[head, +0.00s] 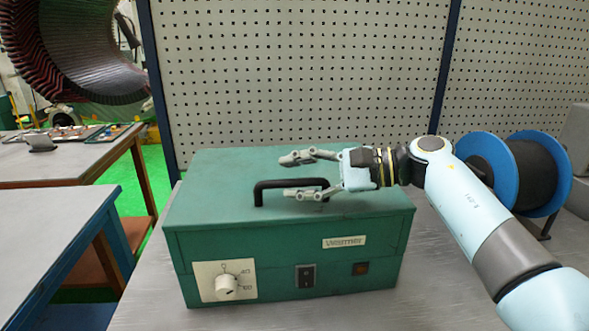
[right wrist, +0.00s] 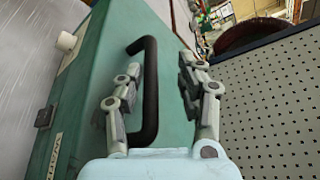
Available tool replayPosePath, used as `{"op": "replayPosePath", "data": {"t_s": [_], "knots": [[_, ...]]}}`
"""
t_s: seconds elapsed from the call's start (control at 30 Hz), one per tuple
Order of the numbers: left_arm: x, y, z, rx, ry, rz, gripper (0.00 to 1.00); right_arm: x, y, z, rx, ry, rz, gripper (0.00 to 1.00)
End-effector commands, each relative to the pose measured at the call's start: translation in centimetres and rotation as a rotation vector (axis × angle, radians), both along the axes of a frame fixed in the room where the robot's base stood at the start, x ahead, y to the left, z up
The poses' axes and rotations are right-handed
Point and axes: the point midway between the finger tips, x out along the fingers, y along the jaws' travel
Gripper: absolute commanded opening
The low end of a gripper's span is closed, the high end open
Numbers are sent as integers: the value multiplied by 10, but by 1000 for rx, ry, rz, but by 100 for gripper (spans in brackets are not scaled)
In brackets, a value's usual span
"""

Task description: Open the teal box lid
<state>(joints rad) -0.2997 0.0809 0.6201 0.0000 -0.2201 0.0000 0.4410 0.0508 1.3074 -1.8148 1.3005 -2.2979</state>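The teal box (head: 290,265) stands on a grey table, and its lid (head: 225,185) looks shut. A black bar handle (head: 262,187) is on top of the lid. My right gripper (head: 290,176) is open above the lid, with its fingers pointing left. One finger is in front of the handle and the other behind it. In the right wrist view the handle (right wrist: 150,95) lies between the open fingers (right wrist: 152,90), closer to the left finger. Whether that finger touches the handle I cannot tell. My left gripper is not in view.
The box front has a white dial (head: 226,281) and a black switch (head: 305,276). A perforated panel (head: 300,70) stands behind the box. A blue-rimmed black spool (head: 530,175) is at the right. Grey table surface (head: 440,270) is bare to the right of the box.

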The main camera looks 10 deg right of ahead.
Motion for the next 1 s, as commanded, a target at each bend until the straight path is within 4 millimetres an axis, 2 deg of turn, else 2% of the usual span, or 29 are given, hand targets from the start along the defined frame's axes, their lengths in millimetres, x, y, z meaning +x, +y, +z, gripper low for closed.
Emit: {"op": "replayPosePath", "data": {"t_s": [0.1, 0.37, 0.6, 0.67, 1.0], "knots": [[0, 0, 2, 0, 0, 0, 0, 2, 6, -1, 0, 0, 0, 38], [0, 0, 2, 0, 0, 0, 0, 2, 6, -2, -1, 0, -1, 37], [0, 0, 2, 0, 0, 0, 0, 2, 6, -2, 0, 0, -1, 6], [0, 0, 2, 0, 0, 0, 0, 3, 6, -1, 1, -1, -2, 0], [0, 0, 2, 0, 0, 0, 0, 3, 6, -1, 0, -2, -4, 0]]}}
